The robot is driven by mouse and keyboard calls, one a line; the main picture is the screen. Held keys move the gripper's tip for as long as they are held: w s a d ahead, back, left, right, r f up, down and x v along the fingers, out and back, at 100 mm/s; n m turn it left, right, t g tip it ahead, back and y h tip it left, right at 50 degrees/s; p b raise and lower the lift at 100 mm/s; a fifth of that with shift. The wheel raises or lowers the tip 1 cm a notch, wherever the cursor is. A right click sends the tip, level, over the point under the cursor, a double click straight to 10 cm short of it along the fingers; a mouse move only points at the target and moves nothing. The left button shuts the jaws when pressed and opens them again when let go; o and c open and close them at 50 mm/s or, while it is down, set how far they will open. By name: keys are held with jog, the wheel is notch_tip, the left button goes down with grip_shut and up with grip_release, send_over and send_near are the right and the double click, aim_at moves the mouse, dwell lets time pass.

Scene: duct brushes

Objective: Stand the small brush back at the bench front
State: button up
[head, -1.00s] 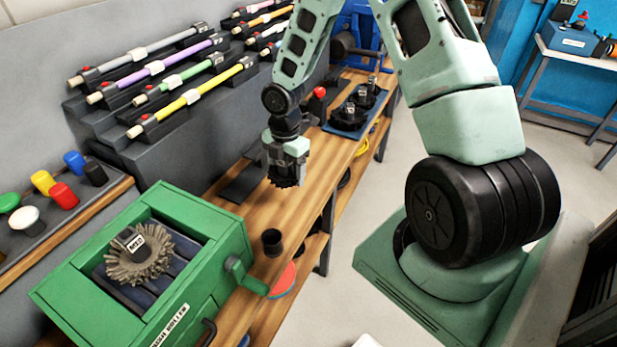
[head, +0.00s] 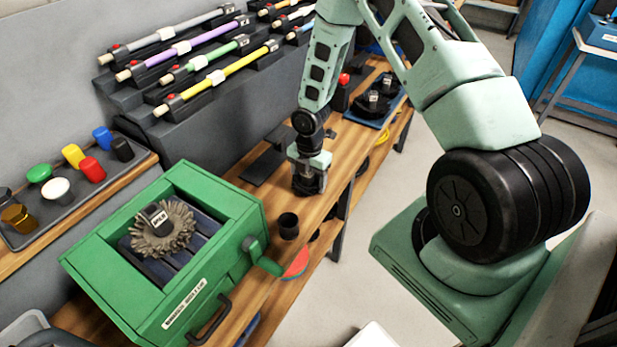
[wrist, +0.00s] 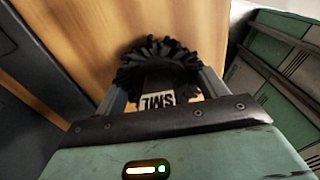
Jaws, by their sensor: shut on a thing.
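My gripper (wrist: 162,98) is shut on the small brush (wrist: 158,50), a dark round bristle head with a white label reading "SML" in the wrist view. In the head view the small brush (head: 309,184) is low at the bench front, under my gripper (head: 309,172). Whether its bristles touch the wood of the bench (head: 345,165) I cannot tell. Much of the brush is hidden by my gripper in the head view.
A green box (head: 85,262) with a grey-bristled brush (head: 163,230) in it stands at left. A small black cup (head: 288,226) is just in front of my gripper. Dark brushes sit on a blue tray (head: 381,120) farther back. Coloured rods (head: 205,58) lie on the grey rack.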

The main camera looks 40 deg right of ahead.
jog(key=shift+f, duration=0.2)
jog(key=o, duration=1.5)
jog(key=shift+r, duration=0.15)
jog(key=r, duration=0.3)
jog(key=r+b, duration=0.1)
jog(key=r, duration=0.6)
jog(key=shift+w+d+r, duration=0.2)
jog(key=shift+d+r, duration=0.1)
jog(key=shift+r, duration=0.1)
jog(key=s+a+r+m, duration=0.3)
jog(key=a+r, duration=0.5)
jog(key=a, duration=0.2)
jog(key=s+a+r+m, duration=0.3)
jog(key=s+a, duration=0.2)
jog(key=s, duration=0.2)
jog(key=s+a+r+m, duration=0.4)
jog(key=s+a, duration=0.1)
jog(key=s, duration=0.2)
jog(key=s+a+r+m, duration=0.3)
jog(key=s+a+m, duration=0.1)
jog(key=s, duration=0.4)
jog(key=shift+a+r, duration=0.4)
jog(key=shift+a, duration=0.3)
